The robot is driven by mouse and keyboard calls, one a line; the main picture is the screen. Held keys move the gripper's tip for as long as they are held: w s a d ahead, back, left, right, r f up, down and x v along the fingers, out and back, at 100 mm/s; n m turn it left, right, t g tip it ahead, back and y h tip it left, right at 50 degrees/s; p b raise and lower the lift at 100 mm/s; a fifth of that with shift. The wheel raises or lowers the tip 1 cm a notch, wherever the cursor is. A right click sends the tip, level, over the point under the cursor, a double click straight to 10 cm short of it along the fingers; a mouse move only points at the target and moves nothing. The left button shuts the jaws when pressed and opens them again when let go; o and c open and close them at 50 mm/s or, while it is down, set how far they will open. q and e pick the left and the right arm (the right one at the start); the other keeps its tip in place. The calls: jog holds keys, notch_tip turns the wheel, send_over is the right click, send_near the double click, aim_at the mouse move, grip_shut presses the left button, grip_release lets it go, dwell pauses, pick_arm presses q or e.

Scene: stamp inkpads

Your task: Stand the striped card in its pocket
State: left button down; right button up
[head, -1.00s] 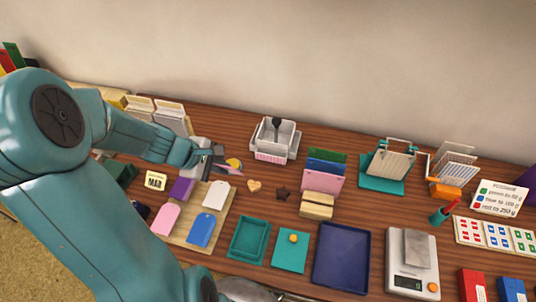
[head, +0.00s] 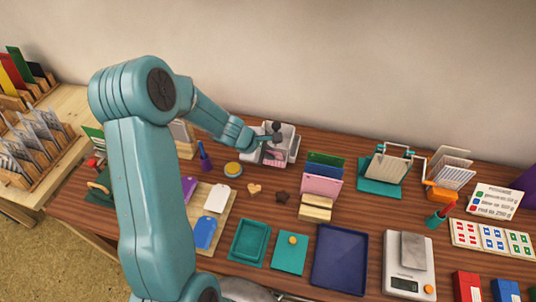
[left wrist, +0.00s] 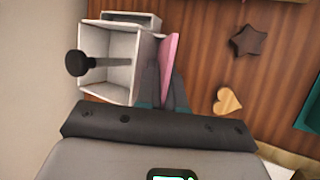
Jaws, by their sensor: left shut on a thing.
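My left gripper (head: 262,152) is at the white bin (head: 289,137) at the back of the table. In the left wrist view my left gripper (left wrist: 165,88) is shut on a thin pink piece (left wrist: 169,52), which is seen nearly edge-on beside the white bin (left wrist: 113,88). Several grey striped cards (head: 46,128) stand in a wooden rack on the left side table. I cannot tell which pocket belongs to the striped card. My right gripper is not in view.
A dark-knobbed tool (head: 277,127) sticks up from the white bin. A wooden heart (head: 254,189), a dark star (head: 282,197) and a holder with pink (head: 322,184), blue and green panels stand nearby.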

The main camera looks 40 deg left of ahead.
pick_arm(q)
jog(key=shift+w+a+f, duration=0.1)
jog(key=shift+w+f, duration=0.05)
jog(key=shift+f, duration=0.05)
jog(key=c, duration=1.3)
grip_release()
jog(key=shift+r, duration=0.1)
jog(key=shift+o, duration=0.2)
jog(key=shift+f, duration=0.25)
jog(key=p+v, duration=0.1)
jog(key=v, duration=0.1)
jog(key=p+v, duration=0.1)
jog(key=v, duration=0.2)
jog(key=shift+w+a+r, duration=0.2)
jog(key=shift+r, duration=0.05)
jog(key=p+v, duration=0.3)
jog(key=v, duration=0.8)
jog(key=shift+s, duration=0.25)
